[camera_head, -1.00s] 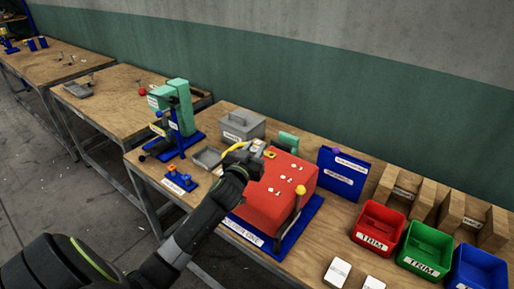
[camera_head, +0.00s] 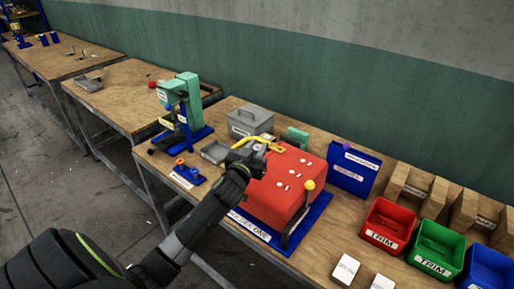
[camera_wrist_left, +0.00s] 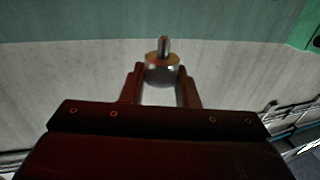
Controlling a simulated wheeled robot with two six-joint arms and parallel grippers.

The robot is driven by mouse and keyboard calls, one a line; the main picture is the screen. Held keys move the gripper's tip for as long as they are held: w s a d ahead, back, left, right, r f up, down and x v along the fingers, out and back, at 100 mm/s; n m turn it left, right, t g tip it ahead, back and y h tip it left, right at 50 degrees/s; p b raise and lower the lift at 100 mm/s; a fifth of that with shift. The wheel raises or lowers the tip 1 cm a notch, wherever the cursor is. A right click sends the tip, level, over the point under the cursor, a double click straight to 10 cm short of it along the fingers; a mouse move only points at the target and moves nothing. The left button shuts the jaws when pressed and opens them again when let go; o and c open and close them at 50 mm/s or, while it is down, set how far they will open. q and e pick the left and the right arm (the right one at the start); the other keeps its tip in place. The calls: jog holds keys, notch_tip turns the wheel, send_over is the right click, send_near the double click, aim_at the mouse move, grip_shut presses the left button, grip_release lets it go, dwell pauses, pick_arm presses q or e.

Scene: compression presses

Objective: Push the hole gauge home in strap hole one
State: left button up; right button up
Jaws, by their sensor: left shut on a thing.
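My left gripper (camera_head: 252,158) is over the left end of the red block (camera_head: 290,185). The block stands on a blue base plate (camera_head: 262,243) whose label ends in "ONE" and has several small white tags on top. In the left wrist view the gripper (camera_wrist_left: 160,88) is shut on a short cylinder with a metal body, a brass-coloured collar and a pin, which looks like the hole gauge (camera_wrist_left: 162,62). The gauge is too small to make out in the head view. Strap hole one cannot be made out, and I cannot tell whether the gauge touches anything. My right gripper is out of view.
A curved yellow piece (camera_head: 262,141) is beside the gripper. A ball-topped lever (camera_head: 310,185) stands at the block's right end. Red (camera_head: 387,224) and green (camera_head: 434,246) bins are right.

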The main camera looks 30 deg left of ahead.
pick_arm(q)
jog(key=shift+f+b, duration=1.5)
jog(key=shift+f, duration=0.45)
jog(key=shift+f+b, duration=1.5)
jog(key=shift+b, duration=0.1)
jog(key=o, duration=1)
jog(key=shift+o, duration=0.2)
jog(key=s+d+b, duration=0.3)
jog(key=s, duration=1.4)
jog(key=shift+d+b, duration=0.15)
jog(key=shift+b, duration=0.25)
jog(key=shift+s, duration=0.1)
